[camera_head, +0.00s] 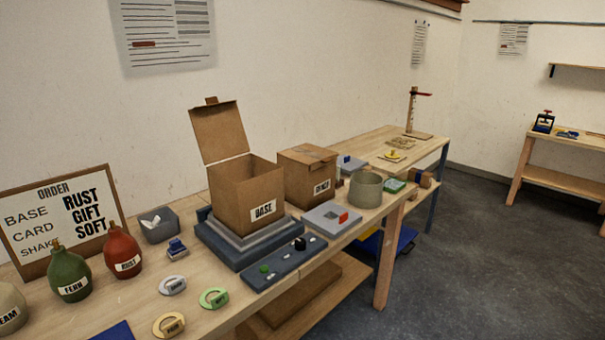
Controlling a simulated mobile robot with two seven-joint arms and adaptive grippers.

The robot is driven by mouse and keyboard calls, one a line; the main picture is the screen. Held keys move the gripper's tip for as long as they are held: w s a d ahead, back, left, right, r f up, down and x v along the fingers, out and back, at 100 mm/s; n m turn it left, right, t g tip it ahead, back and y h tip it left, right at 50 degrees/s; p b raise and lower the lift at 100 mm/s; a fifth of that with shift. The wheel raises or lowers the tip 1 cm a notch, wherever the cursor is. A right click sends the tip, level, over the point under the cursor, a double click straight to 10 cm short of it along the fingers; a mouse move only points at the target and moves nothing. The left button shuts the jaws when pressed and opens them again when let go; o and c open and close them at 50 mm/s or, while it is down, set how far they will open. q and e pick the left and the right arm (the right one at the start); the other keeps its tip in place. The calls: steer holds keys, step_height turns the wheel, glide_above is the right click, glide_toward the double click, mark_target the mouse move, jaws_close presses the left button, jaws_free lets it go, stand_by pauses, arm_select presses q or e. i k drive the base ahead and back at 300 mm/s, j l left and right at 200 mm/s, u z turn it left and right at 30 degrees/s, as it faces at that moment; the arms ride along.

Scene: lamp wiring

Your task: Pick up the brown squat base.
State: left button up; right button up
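Several squat, bottle-shaped bases stand at the left front of the workbench. One is rust red-brown (122,252), with a white label reading RUST and a narrow neck. Beside it on the left is a green base (69,274) labelled FERN. A beige base (10,308) is cut off by the left picture edge, its label partly seen. The red-brown one is the closest to brown; it stands upright and apart from the green one. Neither of my grippers is in view.
An order board (60,218) stands behind the bases. A grey bin (159,226) is right of the red-brown base. Colored rings (214,298) lie in front. An open cardboard box (240,200) marked BASE sits on a grey platform (245,252), with a closed box (306,177) beyond.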

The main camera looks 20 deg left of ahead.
mark_target(122, 253)
steer(key=u, duration=2.45)
